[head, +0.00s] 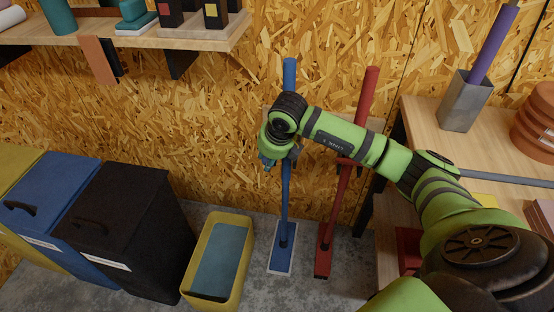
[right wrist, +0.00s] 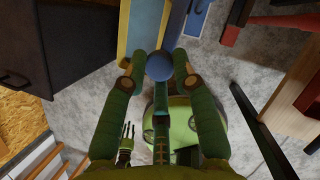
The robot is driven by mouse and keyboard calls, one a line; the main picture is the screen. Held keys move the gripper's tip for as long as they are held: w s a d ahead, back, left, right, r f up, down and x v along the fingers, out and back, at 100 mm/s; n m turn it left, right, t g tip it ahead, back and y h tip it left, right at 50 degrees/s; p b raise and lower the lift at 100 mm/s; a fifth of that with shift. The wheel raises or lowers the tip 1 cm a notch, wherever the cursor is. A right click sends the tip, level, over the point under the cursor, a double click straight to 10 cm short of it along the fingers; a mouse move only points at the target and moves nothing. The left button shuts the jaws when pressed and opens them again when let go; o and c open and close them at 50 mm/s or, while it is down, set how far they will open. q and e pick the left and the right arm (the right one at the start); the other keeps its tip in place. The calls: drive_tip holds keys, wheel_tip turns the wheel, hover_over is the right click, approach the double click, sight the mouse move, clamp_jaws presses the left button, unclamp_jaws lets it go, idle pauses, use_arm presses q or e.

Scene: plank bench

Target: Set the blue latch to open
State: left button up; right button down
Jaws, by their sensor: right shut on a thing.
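A round blue knob (right wrist: 158,66) shows in the right wrist view between the fingers of my right gripper (right wrist: 160,72). It seems to be part of the blue latch; the rest is hidden by the fingers and wrist. My right gripper is shut on it. In the head view my right gripper (head: 270,160) is at the board wall, just left of an upright blue pole, and it covers the latch.
A blue broom (head: 287,195) and a red broom (head: 343,195) stand upright at the wall, close to my right arm. A yellow tub (head: 240,272), a black bin (head: 118,220) and a blue bin (head: 45,195) are at left. A wooden bench (head: 425,115) is at right.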

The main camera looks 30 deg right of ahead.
drive_tip(key=shift+w+a+r+m, duration=0.1)
drive_tip(key=shift+w+m, duration=0.15)
drive_tip(key=shift+m, duration=0.05)
drive_tip(key=shift+w+a+m+h, duration=0.2)
drive_tip(key=shift+m+h, duration=0.1)
drive_tip(key=shift+m, duration=0.1)
drive_tip(key=shift+r, duration=0.1)
drive_tip(key=c, duration=1)
unclamp_jaws()
drive_tip(key=shift+w, duration=0.1)
use_arm(q)
drive_tip(key=shift+s+d+f, duration=0.1)
drive_tip(key=shift+s+f, duration=0.15)
drive_tip(key=shift+s, duration=0.05)
use_arm(e)
drive_tip(key=v, duration=1.2)
